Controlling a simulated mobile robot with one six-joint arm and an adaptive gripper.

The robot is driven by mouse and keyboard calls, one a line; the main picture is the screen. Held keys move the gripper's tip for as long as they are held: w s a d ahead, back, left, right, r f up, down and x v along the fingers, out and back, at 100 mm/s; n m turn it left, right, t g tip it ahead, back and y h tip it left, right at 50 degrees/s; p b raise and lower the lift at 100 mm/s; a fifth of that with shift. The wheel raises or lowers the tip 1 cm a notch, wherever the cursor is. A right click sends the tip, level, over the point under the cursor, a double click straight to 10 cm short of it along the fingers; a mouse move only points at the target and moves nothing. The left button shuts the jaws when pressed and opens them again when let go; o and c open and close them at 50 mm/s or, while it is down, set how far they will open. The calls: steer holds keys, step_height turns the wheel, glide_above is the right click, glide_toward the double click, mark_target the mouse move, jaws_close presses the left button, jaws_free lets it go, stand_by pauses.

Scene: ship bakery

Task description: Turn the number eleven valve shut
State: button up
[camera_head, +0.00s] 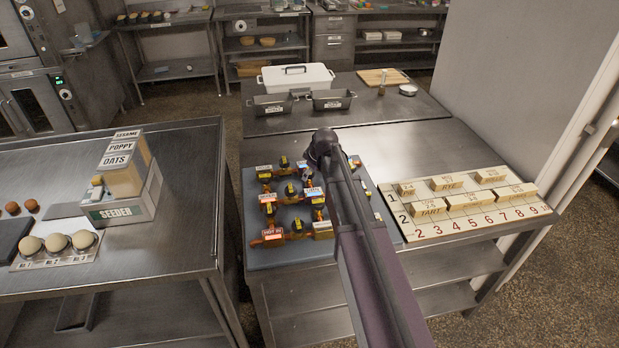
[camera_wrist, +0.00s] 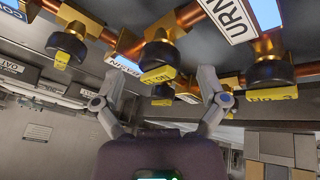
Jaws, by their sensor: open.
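In the wrist view several valves with round black knobs and yellow tags sit on copper pipes. The middle valve (camera_wrist: 160,55) has an upside-down tag (camera_wrist: 158,76) that seems to read NO-11. My gripper (camera_wrist: 162,85) is open, with one finger to each side of this tag and the knob just beyond. I cannot tell whether the fingers touch it. In the head view the valves stand on a blue-grey board (camera_head: 285,257). My arm covers its right part, so number eleven and my gripper cannot be made out there.
Close neighbours are a left valve (camera_wrist: 66,47) and a right valve (camera_wrist: 270,68). A white label plate (camera_wrist: 232,18) sits near the pipes. In the head view, a numbered board with blocks (camera_head: 425,228) lies right, and a seeder (camera_head: 125,208) stands left.

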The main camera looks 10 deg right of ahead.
steer(key=shift+b+x, duration=0.4)
steer(key=shift+x, duration=0.35)
steer(key=c, duration=1.1)
